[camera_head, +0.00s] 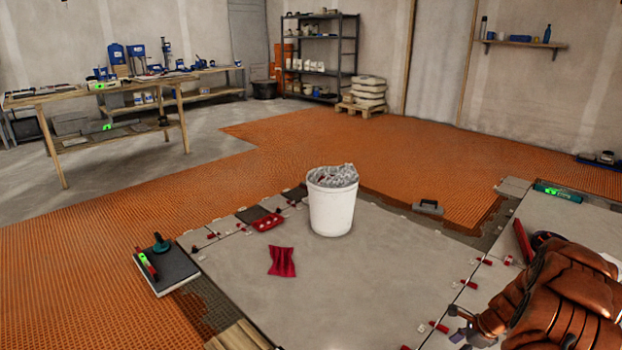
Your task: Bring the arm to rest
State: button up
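My arm (565,295), with orange-brown covers, reaches in at the lower right over the grey tiles. My gripper (461,328) shows only as small dark parts at the arm's lower left end, near the bottom edge. Whether its fingers are open or shut cannot be made out, and I see nothing clearly held in it. A red and black piece (523,241) shows just above the arm, partly hidden by it; I cannot tell whether it lies on the tile.
Red wedges line the right joint. A trowel (428,207) lies behind. A dark slab (165,270) lies left. A workbench (100,98) stands back left.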

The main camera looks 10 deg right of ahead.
jog(key=s+a+r+n+g+p, duration=0.15)
jog(key=a+r+n+p, duration=0.3)
jog(key=a+r, duration=0.55)
jog(key=s+a+r+n+p, duration=0.2)
jog(key=a+r+n+p, duration=0.3)
jog(key=r, duration=1)
jog(key=s+a+r+n+g+p, duration=0.1)
jog(key=s+a+r+n+p, duration=0.15)
jog(key=a+r+p, duration=0.6)
jog(key=s+a+r+n+h+p, duration=0.1)
jog(key=s+a+r+n+p, duration=0.2)
jog(key=s+r, duration=0.5)
jog(key=s+a+r+n+g+h+p, duration=0.1)
jog(key=s+a+r+n+p, duration=0.2)
jog(key=s+r+n+p, duration=0.2)
jog(key=s+a+r+n+g+h+p, duration=0.1)
jog(key=s+a+r+n+p, duration=0.2)
jog(key=s+r, duration=0.8)
notch_tip(320, 180, up, 5)
jog(key=n+p, duration=0.2)
jog(key=p, duration=0.1)
jog(key=shift+s+a+r, duration=0.15)
jog(key=shift+a+r, duration=0.05)
jog(key=shift+a, duration=0.05)
jog(key=shift+c, duration=0.2)
jog(key=shift+c, duration=1)
jog(key=shift+d, duration=0.15)
